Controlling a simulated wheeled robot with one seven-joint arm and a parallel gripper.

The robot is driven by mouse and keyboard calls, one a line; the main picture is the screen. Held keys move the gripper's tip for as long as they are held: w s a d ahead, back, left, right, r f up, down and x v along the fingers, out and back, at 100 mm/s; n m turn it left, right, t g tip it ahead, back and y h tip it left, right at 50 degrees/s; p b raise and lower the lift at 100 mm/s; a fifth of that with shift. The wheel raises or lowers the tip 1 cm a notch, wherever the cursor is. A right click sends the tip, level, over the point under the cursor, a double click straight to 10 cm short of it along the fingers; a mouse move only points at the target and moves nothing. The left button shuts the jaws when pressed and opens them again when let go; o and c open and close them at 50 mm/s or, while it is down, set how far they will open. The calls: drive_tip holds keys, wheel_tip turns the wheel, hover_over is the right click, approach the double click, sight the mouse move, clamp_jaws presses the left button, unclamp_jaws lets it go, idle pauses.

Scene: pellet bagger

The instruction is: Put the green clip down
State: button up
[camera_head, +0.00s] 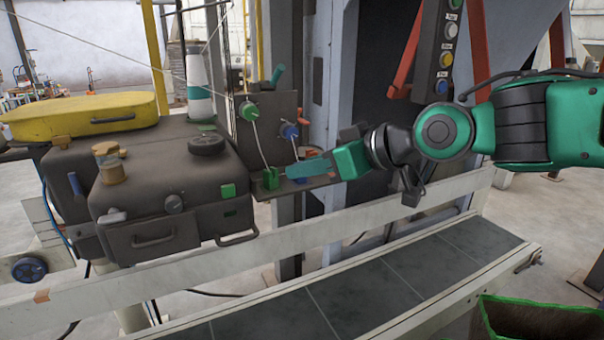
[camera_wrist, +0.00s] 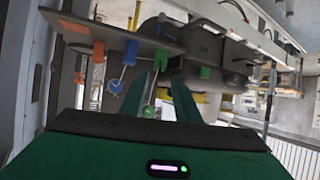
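The green clip (camera_head: 271,180) stands upright on a small dark shelf (camera_head: 312,184), and a thin cord runs from it up to a green reel (camera_head: 249,111). My gripper (camera_head: 286,171) is level with the shelf, its fingertips close beside the clip. In the wrist view the clip (camera_wrist: 161,59) shows just past the tips of my gripper (camera_wrist: 166,74). The two green fingers are apart with a gap between them, and the clip does not look gripped. Whether a fingertip touches it, I cannot tell.
A blue reel (camera_head: 289,131) with its own cord is beside the green one. In the wrist view, a blue clip (camera_wrist: 131,50) and an orange clip (camera_wrist: 98,52) are on the shelf. A dark machine with a yellow lid (camera_head: 85,115) is left; a conveyor (camera_head: 365,285) runs below.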

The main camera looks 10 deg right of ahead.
drive_tip(key=shift+s+d, duration=0.1)
drive_tip(key=s+d+f+m+g+h, duration=0.25)
drive_tip(key=d+f, duration=0.35)
drive_tip(key=d, duration=0.3)
drive_tip(key=s+d+f+m+g+h, duration=0.1)
drive_tip(key=s+d+f+m+h, duration=0.1)
drive_tip(key=d+f+m+h, duration=0.5)
drive_tip(key=s+d+f+m+g+y, duration=0.1)
drive_tip(key=s+d+f+m+g, duration=0.1)
drive_tip(key=s+d, duration=0.5)
drive_tip(key=s+d+f+m+g, duration=0.2)
drive_tip(key=s+d+f+g, duration=0.2)
drive_tip(key=s, duration=0.8)
drive_tip(key=d+f, duration=0.1)
drive_tip(key=d, duration=0.1)
drive_tip(key=shift+s+d+g+y, duration=0.15)
drive_tip(key=shift+d+g+y, duration=0.2)
drive_tip(key=shift+m, duration=0.25)
